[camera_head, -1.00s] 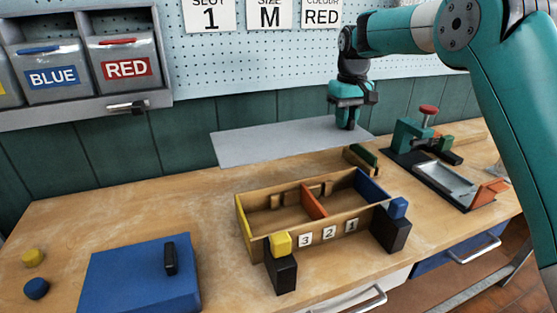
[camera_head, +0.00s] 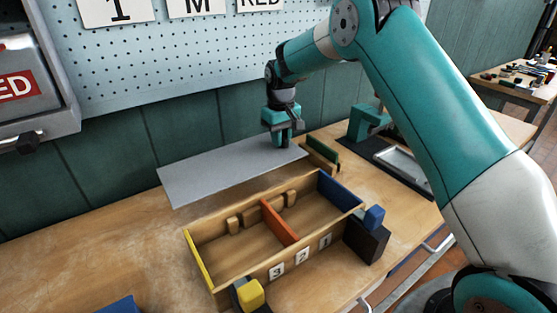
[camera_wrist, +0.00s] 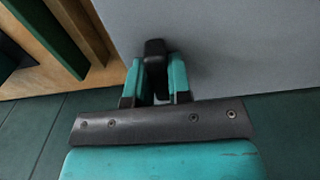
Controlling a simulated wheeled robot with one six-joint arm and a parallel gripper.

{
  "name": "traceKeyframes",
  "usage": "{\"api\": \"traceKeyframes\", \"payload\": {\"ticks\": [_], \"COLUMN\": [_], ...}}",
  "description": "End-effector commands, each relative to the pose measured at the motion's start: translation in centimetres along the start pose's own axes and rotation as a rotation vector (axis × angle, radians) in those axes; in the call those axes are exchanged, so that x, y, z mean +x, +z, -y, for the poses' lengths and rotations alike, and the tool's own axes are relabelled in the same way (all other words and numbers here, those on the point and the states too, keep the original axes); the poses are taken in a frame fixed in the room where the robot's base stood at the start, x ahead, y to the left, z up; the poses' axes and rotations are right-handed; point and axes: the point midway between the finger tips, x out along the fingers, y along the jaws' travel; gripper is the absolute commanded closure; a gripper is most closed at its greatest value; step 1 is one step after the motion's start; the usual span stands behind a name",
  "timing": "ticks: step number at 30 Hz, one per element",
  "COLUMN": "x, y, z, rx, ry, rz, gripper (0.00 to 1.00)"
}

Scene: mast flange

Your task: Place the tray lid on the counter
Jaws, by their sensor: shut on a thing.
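The tray lid (camera_head: 215,172) is a flat grey panel behind the wooden tray (camera_head: 212,290), near the green back wall. My gripper (camera_head: 284,142) is at the lid's right end. In the wrist view, the fingers (camera_wrist: 156,80) are shut on the lid's black handle (camera_wrist: 155,50), and the grey lid surface (camera_wrist: 240,45) spreads beyond them. The lid looks roughly level; whether it touches the counter (camera_head: 80,255) I cannot tell. The tray is open, with an orange divider, a blue right end and a yellow left end.
A green-edged wooden piece (camera_head: 322,150) stands just right of the lid. A green press-like fixture (camera_head: 368,122) is farther right. A blue object (camera_head: 120,306) shows at the bottom left.

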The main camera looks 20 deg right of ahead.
Motion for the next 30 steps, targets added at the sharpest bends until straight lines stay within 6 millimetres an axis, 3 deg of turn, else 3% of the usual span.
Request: {"api": "traceKeyframes", "payload": {"ticks": [3,11,18,28,29,30], "x": [2.3,4.5,7.9,8.4,8.3,8.3], "y": [0.0,0.0,0.0,0.0,0.0,0.0], "z": [0.0,0.0,-0.1,-0.1,-0.1,-0.1], "rx": [0.000,0.000,0.001,0.001,0.001,0.001], "ry": [-0.001,0.000,0.000,0.000,0.000,0.000], "rz": [0.003,0.000,0.000,-0.001,-0.001,-0.001], "gripper": [1.00,1.00,1.00,1.00,0.74,0.65]}}
